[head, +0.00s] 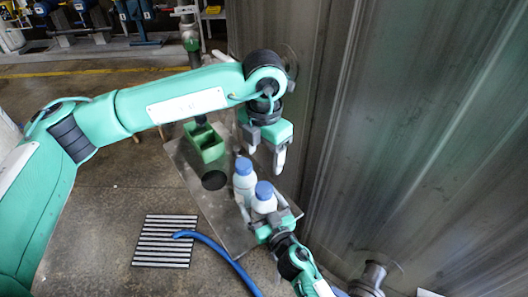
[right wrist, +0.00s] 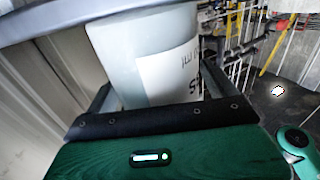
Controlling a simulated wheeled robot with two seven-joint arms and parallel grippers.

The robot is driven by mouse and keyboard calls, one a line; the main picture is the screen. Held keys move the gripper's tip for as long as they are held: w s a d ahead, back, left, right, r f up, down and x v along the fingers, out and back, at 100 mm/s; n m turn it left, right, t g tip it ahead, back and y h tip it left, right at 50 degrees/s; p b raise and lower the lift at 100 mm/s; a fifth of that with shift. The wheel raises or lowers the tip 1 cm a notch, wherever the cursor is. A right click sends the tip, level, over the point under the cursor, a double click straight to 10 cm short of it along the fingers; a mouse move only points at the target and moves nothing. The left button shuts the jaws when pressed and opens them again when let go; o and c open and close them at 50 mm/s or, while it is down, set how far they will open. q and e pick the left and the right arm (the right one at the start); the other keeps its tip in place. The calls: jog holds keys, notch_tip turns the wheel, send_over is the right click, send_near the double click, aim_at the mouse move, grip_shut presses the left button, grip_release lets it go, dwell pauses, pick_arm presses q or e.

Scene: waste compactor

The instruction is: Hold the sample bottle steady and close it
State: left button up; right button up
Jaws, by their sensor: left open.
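Two white bottles with blue tops stand close together on a metal table (head: 215,203) in the head view. The nearer bottle (head: 264,205) is between the fingers of my right gripper (head: 264,208), which look closed against its sides. In the right wrist view this bottle (right wrist: 145,65) fills the space between the fingers and shows a printed label. The other bottle (head: 243,181) stands just behind and left of it. My left gripper (head: 265,158) is open and empty, fingers pointing down, above and behind the bottles. How tightly each blue top sits cannot be told.
A green open container (head: 206,143) and a dark round item (head: 214,180) are on the table, left of the bottles. A tall metal wall (head: 400,130) rises close on the right. A blue hose (head: 220,250) and a floor grate (head: 165,241) lie at the front left.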

jog(key=shift+s, duration=0.1)
jog(key=b+v, duration=0.2)
jog(key=v, duration=1.1)
jog(key=shift+s+d, duration=0.25)
